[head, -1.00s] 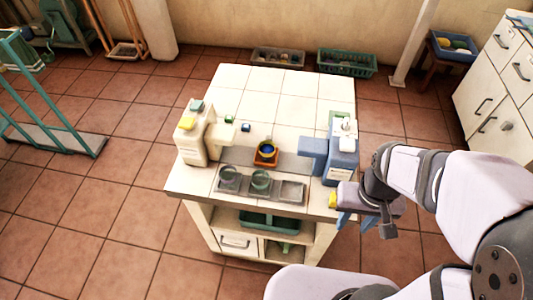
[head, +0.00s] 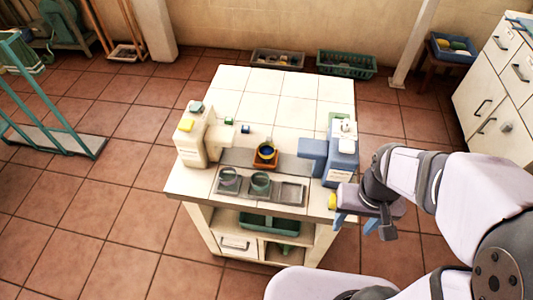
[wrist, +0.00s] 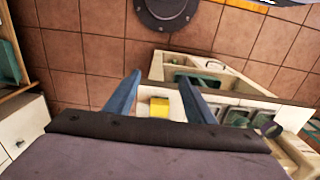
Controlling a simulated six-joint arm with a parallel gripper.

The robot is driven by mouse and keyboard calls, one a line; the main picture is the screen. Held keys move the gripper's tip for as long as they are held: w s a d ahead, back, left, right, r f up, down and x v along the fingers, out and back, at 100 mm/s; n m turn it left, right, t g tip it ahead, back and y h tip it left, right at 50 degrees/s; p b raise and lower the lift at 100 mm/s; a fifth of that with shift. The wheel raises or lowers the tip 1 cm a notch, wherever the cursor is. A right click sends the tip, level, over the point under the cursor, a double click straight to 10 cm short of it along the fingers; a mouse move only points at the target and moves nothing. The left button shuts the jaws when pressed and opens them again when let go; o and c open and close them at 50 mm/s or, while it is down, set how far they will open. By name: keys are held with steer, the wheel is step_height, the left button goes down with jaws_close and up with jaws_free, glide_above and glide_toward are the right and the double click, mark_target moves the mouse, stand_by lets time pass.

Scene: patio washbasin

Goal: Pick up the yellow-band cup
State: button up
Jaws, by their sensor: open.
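My gripper (head: 356,221) is beyond the table's front right corner, to the right of and well apart from the cup. Its two blue fingers are spread and empty in the wrist view (wrist: 160,100). A yellow block-like patch (wrist: 159,107) shows between the fingers there; I cannot tell what it belongs to.
A cream dispenser (head: 193,145) stands on the left, a blue one (head: 341,160) on the right between cup and gripper. Small cubes (head: 245,128) lie behind.

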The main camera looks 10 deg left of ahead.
steer(key=shift+o, duration=0.9)
steer(key=t+y+b, duration=0.4)
steer(key=t+b, duration=0.6)
glide_toward(267, 144)
step_height(267, 144, up, 3)
steer(key=f+t+b, duration=0.1)
steer(key=f+b, duration=0.1)
steer(key=w+a+f+n+b, duration=0.1)
steer(key=f, duration=0.1)
steer(key=w+f+t+b, duration=0.1)
steer(key=f+b, duration=0.1)
steer(key=shift+a+n+t+h+b, duration=0.2)
steer(key=shift+n+t+h+b, duration=0.1)
steer(key=shift+h+b, duration=0.1)
steer(key=shift+w+a+f+n+t+h+b, duration=0.15)
steer(key=shift+a+f+n+t+h+b, duration=0.15)
steer(key=shift+f+t+b, duration=0.25)
steer(key=shift+r, duration=0.1)
